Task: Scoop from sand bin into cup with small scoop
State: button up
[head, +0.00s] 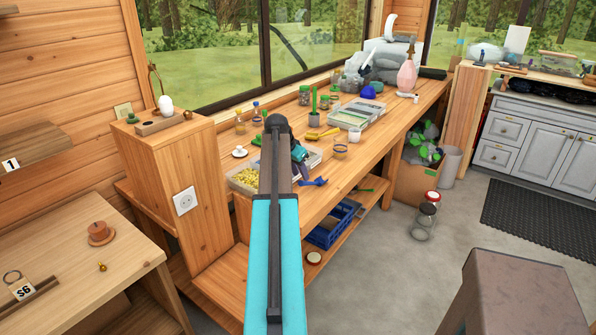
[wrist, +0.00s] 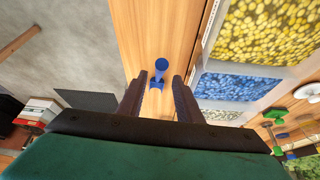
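A small blue scoop (head: 315,182) lies on the wooden bench near its front edge. In the wrist view the scoop (wrist: 160,66) shows just beyond and between my fingertips, apart from both. My gripper (wrist: 157,92) is open and empty, above the bench. In the head view my arm hides most of it. A bin of yellow grains (head: 245,179) stands left of my arm; the wrist view shows it (wrist: 265,30) beside a bin of blue grains (wrist: 238,86) and a paler one. I cannot tell which bin is sand. A small clear cup (head: 340,151) stands behind the scoop.
A yellow-handled tool (head: 322,134), a white cup (head: 354,135) and a divided tray (head: 357,113) stand farther back. A green bar (head: 363,189) and a blue crate (head: 333,226) are on the lower shelf. The bench around the scoop is mostly clear.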

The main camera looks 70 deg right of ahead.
jog(key=b+x, duration=0.2)
jog(key=x, duration=0.3)
jog(key=shift+d+f, duration=0.1)
jog(key=shift+f, duration=0.1)
jog(key=shift+r, duration=0.1)
grip_shut()
jog(key=shift+r+p, duration=1.45)
jog(key=shift+r, duration=1.6)
